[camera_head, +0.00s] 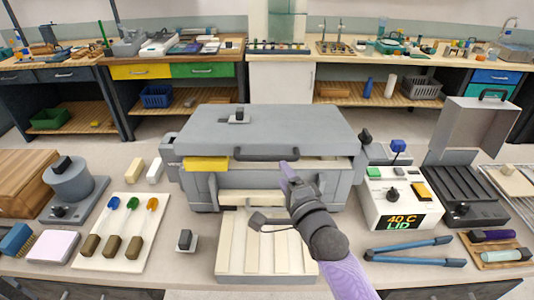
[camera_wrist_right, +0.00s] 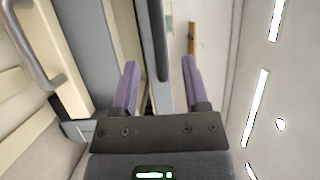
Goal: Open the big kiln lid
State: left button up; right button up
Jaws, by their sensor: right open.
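The big kiln (camera_head: 230,190) is a grey box in the middle of the bench. Its wide grey lid (camera_head: 300,125) lies flat across the top, with a cream strip showing under its front edge. A dark bar handle (camera_head: 266,154) runs along the lid's front. My right gripper (camera_head: 287,177) is just in front of the handle's right end. In the right wrist view its purple fingers (camera_wrist_right: 160,68) are apart, and the dark handle bar (camera_wrist_right: 159,35) shows ahead between them. I cannot tell whether they touch it. My left gripper is not in view.
A control box (camera_head: 388,210) reading "40 C LID" stands right of the kiln, beside an opened black-and-grey case (camera_head: 462,190). Blue-handled pliers (camera_head: 415,250) lie in front. A ribbed cream tray (camera_head: 240,262) is below my right arm. A rod board (camera_head: 120,230) is at left.

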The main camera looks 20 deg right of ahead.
aim_at(274, 161)
jog(key=shift+w+a+b, duration=0.2)
jog(key=shift+w+b, duration=0.15)
jog(key=shift+w, duration=1.4)
jog(key=shift+w+a+b, duration=0.2)
jog(key=shift+w+b, duration=0.1)
jog(key=shift+w, duration=1.45)
grip_shut()
